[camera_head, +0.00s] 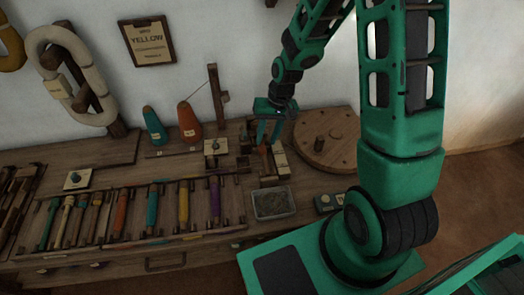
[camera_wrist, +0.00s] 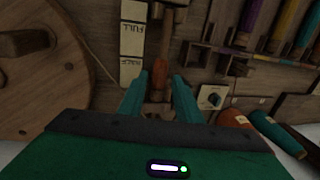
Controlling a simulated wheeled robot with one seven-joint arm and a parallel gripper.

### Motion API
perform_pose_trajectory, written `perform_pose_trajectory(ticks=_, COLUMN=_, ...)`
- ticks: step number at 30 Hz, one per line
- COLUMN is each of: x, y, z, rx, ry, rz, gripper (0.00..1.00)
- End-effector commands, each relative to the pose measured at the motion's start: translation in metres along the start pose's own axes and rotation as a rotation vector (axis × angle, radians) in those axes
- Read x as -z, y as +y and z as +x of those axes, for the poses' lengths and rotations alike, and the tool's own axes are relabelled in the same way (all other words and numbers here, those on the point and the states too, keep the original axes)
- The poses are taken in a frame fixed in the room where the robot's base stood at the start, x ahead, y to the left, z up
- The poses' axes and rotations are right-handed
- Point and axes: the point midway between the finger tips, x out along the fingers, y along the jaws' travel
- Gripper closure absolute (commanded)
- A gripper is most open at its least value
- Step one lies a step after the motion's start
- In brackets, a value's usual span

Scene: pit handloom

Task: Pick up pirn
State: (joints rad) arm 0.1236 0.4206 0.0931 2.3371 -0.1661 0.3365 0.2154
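My gripper (camera_head: 268,139) is open, with its fingers pointing down over the winding stand at the right end of the bench. In the wrist view the two fingertips (camera_wrist: 160,82) lie on either side of an orange-brown pirn-like piece (camera_wrist: 160,70), with a gap on both sides. I cannot tell how deep the fingers reach around it. Pale plates marked FULL and HALF (camera_wrist: 132,40) stand beside it. Several pirns lie in the bench rack, among them a yellow one (camera_head: 184,204), a purple one (camera_head: 215,201), a teal one (camera_head: 152,207) and an orange one (camera_head: 121,213).
A round wooden wheel (camera_head: 335,130) lies close right of my gripper. A grey tray (camera_head: 288,205) sits in front. Orange (camera_head: 188,120) and teal (camera_head: 154,126) cones stand behind, near an upright post (camera_head: 213,85). A framed sign (camera_head: 148,40) on the wall reads YELLOW.

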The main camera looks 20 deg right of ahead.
Motion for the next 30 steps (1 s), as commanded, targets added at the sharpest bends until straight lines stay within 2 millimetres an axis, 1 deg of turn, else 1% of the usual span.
perform_pose_trajectory(ticks=2, x=-0.001, y=0.0, z=0.006, rx=0.0, ry=-0.003, rz=0.0, gripper=0.69)
perform_pose_trajectory(ticks=9, x=0.0, y=-0.001, z=0.036, rx=-0.001, ry=-0.005, rz=0.0, gripper=0.69)
perform_pose_trajectory(ticks=12, x=0.001, y=-0.001, z=0.045, rx=-0.001, ry=-0.003, rz=0.0, gripper=0.69)
perform_pose_trajectory(ticks=15, x=0.001, y=-0.001, z=0.05, rx=-0.001, ry=-0.001, rz=-0.001, gripper=0.69)
perform_pose_trajectory(ticks=22, x=0.001, y=-0.001, z=0.051, rx=-0.001, ry=0.0, rz=-0.001, gripper=0.69)
perform_pose_trajectory(ticks=23, x=0.001, y=-0.001, z=0.051, rx=-0.001, ry=0.0, rz=-0.001, gripper=0.71)
perform_pose_trajectory(ticks=24, x=0.001, y=-0.001, z=0.051, rx=-0.001, ry=0.0, rz=-0.001, gripper=0.81)
perform_pose_trajectory(ticks=26, x=0.001, y=-0.001, z=0.051, rx=-0.001, ry=0.0, rz=-0.001, gripper=0.95)
perform_pose_trajectory(ticks=27, x=0.001, y=-0.001, z=0.051, rx=-0.001, ry=0.0, rz=-0.001, gripper=1.0)
perform_pose_trajectory(ticks=30, x=0.001, y=-0.001, z=0.051, rx=-0.001, ry=-0.001, rz=-0.001, gripper=1.0)
